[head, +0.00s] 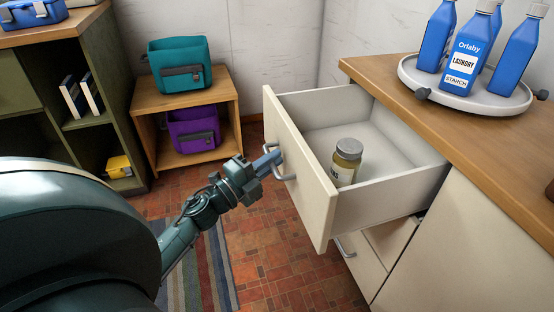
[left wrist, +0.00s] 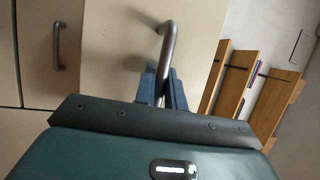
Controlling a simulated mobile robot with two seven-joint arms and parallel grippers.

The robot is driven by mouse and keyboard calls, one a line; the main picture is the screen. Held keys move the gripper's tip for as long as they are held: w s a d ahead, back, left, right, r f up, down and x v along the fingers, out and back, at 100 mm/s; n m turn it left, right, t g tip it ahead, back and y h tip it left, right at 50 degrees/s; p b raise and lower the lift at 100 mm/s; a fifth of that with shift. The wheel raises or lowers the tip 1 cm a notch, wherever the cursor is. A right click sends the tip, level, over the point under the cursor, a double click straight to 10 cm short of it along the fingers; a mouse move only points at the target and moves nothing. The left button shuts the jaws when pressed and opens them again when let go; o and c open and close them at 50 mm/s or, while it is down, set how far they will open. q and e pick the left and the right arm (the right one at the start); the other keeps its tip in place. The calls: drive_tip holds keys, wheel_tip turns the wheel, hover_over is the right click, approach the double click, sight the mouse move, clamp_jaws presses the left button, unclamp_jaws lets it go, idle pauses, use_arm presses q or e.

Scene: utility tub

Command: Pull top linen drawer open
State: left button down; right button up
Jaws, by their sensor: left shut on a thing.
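The top linen drawer (head: 298,168) is cream-coloured and stands well out from the cabinet in the head view. A jar with an olive-gold lid (head: 346,162) stands upright inside it, near the front panel. My left gripper (head: 268,162) is shut on the drawer's grey bar handle (head: 283,163). In the left wrist view the handle (left wrist: 167,45) runs down between the two blue-grey fingers, in front of the cream drawer front (left wrist: 120,50). Part of the handle is hidden by the gripper. My right gripper is not in view.
A lower drawer with its own handle (head: 345,246) is below. The wooden counter (head: 470,120) holds a round tray (head: 410,72) with several blue bottles. A low wooden shelf unit (head: 236,105) with teal and purple bags stands behind. Tiled floor (head: 285,265) is clear in front.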

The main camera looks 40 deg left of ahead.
use_arm(q)
drive_tip(key=c, duration=1.8)
unclamp_jaws()
drive_tip(key=shift+o, duration=0.2)
drive_tip(key=v, duration=1.3)
drive_tip(key=shift+p, duration=0.4)
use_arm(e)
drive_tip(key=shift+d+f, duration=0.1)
use_arm(q)
drive_tip(key=shift+s, duration=0.1)
